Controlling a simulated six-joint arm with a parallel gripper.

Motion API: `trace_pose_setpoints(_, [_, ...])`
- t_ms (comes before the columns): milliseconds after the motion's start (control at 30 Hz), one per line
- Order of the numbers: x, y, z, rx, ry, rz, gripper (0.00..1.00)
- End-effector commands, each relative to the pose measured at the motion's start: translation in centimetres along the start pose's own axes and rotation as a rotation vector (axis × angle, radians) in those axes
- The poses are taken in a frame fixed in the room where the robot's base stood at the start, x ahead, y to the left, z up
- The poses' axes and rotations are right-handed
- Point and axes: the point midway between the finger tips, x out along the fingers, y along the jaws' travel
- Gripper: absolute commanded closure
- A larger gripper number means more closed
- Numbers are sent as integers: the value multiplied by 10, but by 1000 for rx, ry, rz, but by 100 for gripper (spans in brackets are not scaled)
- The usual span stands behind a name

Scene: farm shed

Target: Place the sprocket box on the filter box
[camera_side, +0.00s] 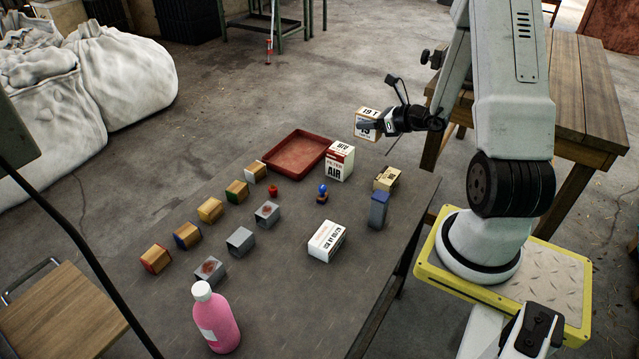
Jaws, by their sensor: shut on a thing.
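The sprocket box (368,115), a white and tan carton marked "19 T", is held up in the air by my gripper (372,127). My gripper is shut on it, and a finger lies across its lower front. The filter box (340,163), a white carton with red print and "AIR", stands upright on the dark table (285,290). In the picture the sprocket box is above and a little right of the filter box's top, and seems apart from it. The far finger is hidden.
A red tray (323,143) lies left of the filter box. A small yellowish carton (387,178), a blue container (378,210), a blue-topped item (322,194) and a white carton (327,240) stand nearer. Several blocks and a pink bottle (217,320) are at the left.

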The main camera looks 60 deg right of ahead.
Motion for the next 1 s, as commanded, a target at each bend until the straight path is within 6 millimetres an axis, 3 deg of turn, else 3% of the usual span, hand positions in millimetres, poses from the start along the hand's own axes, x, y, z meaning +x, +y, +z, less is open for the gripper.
trace_pose_setpoints(267, [15,-7,-2,-1,-1,4,100])
trace_pose_setpoints(833, [88,-49,-9,-2,-1,4,100])
trace_pose_setpoints(1000, [107,-56,-22,-1,0,5,100])
